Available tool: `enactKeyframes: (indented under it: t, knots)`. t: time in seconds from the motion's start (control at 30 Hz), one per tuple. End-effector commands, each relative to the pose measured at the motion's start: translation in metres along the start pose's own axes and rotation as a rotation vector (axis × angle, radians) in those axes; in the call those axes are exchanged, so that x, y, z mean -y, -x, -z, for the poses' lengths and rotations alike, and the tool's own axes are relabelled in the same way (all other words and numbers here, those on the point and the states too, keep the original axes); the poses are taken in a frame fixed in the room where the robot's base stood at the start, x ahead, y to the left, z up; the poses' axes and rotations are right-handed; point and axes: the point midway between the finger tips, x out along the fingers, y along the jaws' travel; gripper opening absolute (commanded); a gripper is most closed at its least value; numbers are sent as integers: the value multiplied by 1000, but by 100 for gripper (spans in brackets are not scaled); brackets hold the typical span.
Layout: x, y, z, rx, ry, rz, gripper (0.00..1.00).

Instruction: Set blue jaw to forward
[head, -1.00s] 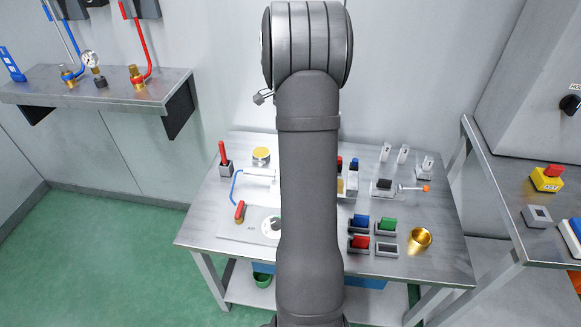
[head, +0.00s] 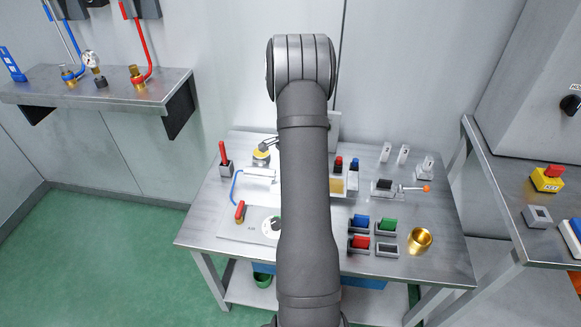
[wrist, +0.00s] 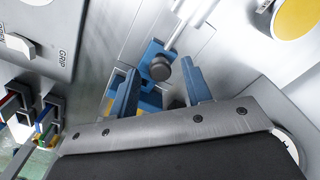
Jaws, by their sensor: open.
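In the wrist view, a blue block (wrist: 151,55) with a dark round knob (wrist: 161,68) on it is in front of my gripper (wrist: 159,70). I take it to be the blue jaw, but cannot be sure. My gripper's two blue fingers are spread, one on each side of the knob, with nothing clearly held. I cannot tell whether either finger touches it. A pale rod (wrist: 190,22) runs close behind. In the head view, my arm hides the block and gripper fingers.
A panel marked GRIP with a white switch (wrist: 20,45) lies left in the wrist view. A red handle (head: 240,212) is left.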

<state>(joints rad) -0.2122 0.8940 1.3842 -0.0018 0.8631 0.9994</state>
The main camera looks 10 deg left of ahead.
Motion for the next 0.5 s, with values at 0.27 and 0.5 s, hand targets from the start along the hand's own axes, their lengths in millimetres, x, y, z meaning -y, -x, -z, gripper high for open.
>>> enactKeyframes:
  t: [0.27,0.5]
  knots:
    - [0,-4,0,0,0,0,45]
    - [0,-3,0,0,0,0,8]
